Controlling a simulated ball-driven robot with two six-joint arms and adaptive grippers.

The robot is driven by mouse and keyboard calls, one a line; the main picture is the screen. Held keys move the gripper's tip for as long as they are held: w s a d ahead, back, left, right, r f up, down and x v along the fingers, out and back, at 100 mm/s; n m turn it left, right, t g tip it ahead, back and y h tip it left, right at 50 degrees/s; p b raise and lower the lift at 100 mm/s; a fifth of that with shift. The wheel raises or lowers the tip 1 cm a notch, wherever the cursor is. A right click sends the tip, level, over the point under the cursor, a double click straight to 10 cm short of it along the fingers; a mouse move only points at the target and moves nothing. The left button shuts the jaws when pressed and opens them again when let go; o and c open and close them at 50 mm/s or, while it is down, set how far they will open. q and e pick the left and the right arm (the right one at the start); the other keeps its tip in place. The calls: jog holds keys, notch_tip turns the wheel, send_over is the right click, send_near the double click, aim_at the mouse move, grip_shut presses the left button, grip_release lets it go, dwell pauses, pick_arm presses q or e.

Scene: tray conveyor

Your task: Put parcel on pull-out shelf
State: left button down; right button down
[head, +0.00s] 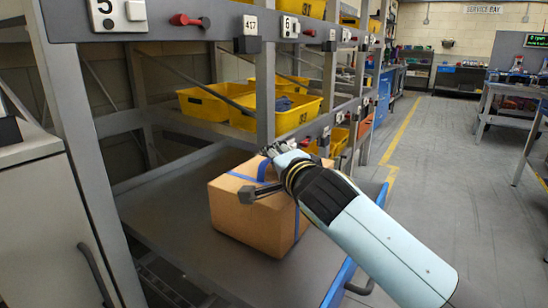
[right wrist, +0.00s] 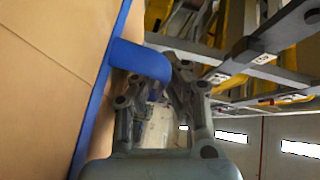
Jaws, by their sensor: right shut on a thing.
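The parcel (head: 237,213) is a brown cardboard box with blue straps, within the bounds of the grey pull-out shelf (head: 165,215). I cannot tell for sure whether its bottom touches the shelf. My right gripper (head: 272,157) is at the top of the parcel, its arm coming in from the right across the parcel's right side. In the right wrist view my right gripper (right wrist: 155,85) is shut on the parcel's blue handle (right wrist: 142,59), beside the cardboard face (right wrist: 50,75). The right arm hides part of the parcel. My left gripper is not in view.
The shelf has a blue front edge (head: 340,283). A rack upright (head: 265,85) stands just behind the parcel, and yellow bins (head: 290,118) sit on the rack behind. A grey cabinet (head: 40,220) stands at the left. The shelf left of the parcel is bare.

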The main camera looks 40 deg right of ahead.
jog(key=c, duration=1.5)
grip_release()
jog(key=shift+o, duration=0.2)
jog(key=shift+f, duration=0.1)
jog(key=shift+s+a, duration=0.1)
jog(key=shift+s, duration=0.2)
jog(key=v, duration=1.1)
jog(key=shift+s, duration=0.25)
